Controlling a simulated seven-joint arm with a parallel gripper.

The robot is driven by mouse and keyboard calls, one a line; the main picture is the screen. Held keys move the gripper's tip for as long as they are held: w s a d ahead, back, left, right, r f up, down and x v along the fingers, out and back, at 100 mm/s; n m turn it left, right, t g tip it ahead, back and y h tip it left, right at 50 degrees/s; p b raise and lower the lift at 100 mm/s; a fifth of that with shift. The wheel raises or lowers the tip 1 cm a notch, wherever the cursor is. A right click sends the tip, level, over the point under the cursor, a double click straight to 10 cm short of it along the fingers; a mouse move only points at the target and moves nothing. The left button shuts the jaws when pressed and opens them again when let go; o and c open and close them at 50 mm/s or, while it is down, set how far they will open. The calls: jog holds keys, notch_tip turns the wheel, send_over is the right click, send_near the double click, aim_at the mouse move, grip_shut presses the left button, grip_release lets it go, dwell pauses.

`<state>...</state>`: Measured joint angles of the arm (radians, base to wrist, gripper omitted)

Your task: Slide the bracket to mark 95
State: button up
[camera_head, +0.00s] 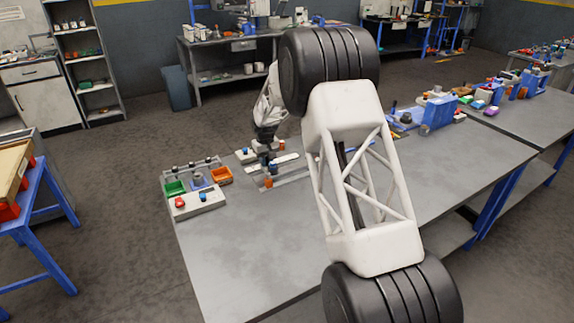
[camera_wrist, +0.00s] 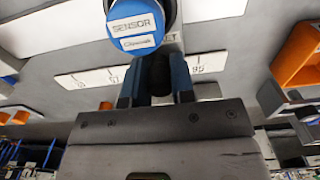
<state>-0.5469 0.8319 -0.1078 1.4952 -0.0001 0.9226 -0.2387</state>
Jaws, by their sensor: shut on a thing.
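My gripper (camera_wrist: 157,75) is shut on a dark upright piece (camera_wrist: 160,72), which appears to be the bracket's grip. A round blue sensor face labelled SENSOR (camera_wrist: 140,24) stands just beyond the fingers. A white scale strip (camera_wrist: 90,77) runs behind the fingers, left and right. A mark that looks like 95 (camera_wrist: 197,69) shows just right of the right finger; the other numbers are blurred. The fingers hide the strip's middle. In the head view my gripper (camera_head: 267,140) is over the white strip (camera_head: 272,163); the bracket is too small to tell there.
In the head view a control panel (camera_head: 196,203) with a red button, a green bin (camera_head: 175,188) and an orange bin (camera_head: 222,174) stand left of the strip. The orange bin also shows at right in the wrist view (camera_wrist: 297,55). The front of the table (camera_head: 240,255) is clear.

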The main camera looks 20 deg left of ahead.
jog(key=shift+s+a, duration=1.55)
jog(key=o, duration=1)
jog(key=shift+o, duration=0.2)
jog(key=shift+r, duration=0.3)
jog(key=shift+r, duration=1.1)
jog(key=shift+r, duration=0.95)
notch_tip(320, 180, up, 3)
jog(key=shift+r, duration=0.15)
